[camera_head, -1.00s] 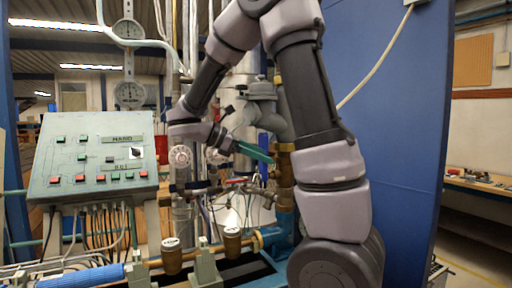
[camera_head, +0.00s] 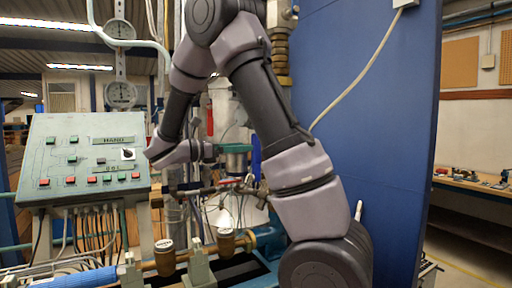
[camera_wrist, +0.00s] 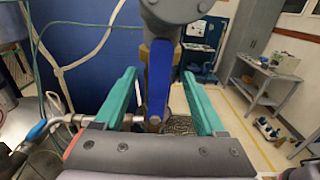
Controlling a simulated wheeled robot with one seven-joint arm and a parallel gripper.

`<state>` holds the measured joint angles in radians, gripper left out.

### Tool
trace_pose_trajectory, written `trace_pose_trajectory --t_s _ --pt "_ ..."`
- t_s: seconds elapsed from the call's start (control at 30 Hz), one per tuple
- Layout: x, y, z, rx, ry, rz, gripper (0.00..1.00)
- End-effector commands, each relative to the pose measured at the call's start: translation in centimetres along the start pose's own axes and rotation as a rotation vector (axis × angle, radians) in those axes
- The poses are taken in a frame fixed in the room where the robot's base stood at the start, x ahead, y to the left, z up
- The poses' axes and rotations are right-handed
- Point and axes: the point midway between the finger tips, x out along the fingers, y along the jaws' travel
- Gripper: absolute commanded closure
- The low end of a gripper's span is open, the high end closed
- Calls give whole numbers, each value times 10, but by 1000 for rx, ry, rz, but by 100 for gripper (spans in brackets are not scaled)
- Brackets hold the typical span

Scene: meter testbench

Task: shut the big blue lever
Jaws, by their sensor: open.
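The big blue lever (camera_wrist: 158,85) hangs below a grey round valve part in the wrist view, with its long side running toward my gripper. My gripper (camera_wrist: 159,76) has two green fingers, spread apart, one on each side of the lever. A gap shows between the lever and each finger, so it is not gripped. In the head view, my gripper (camera_head: 237,148) points right, and a narrow blue strip, likely the lever (camera_head: 256,155), shows at its fingertips. My arm hides much of the valve there.
A control panel (camera_head: 85,158) with buttons stands at the left. Thin pipes with a small red handle (camera_head: 230,182) run below my gripper. A large blue panel (camera_head: 370,130) rises at the right. A metal-tipped hose (camera_wrist: 60,122) lies left of the fingers.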

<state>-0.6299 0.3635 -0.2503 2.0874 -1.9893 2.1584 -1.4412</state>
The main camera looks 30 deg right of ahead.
Motion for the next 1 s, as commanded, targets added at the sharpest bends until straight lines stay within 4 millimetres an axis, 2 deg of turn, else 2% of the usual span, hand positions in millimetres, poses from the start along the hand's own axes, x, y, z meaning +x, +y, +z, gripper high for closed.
trace_pose_trajectory --t_s 0.1,0.3,0.47,0.7,0.73,0.87,0.9,0.93,1.0 --pt "25 -1 0 0 1 -5 28" --pt "51 -1 0 1 1 -2 28" --pt "60 -1 0 1 1 -1 28" --pt "60 0 0 1 1 0 28" --pt "60 0 0 1 1 0 31" --pt "60 0 0 1 1 0 81" --pt "60 0 0 1 1 0 96" --pt "60 0 0 1 1 0 100" --pt "60 0 0 1 1 0 100"
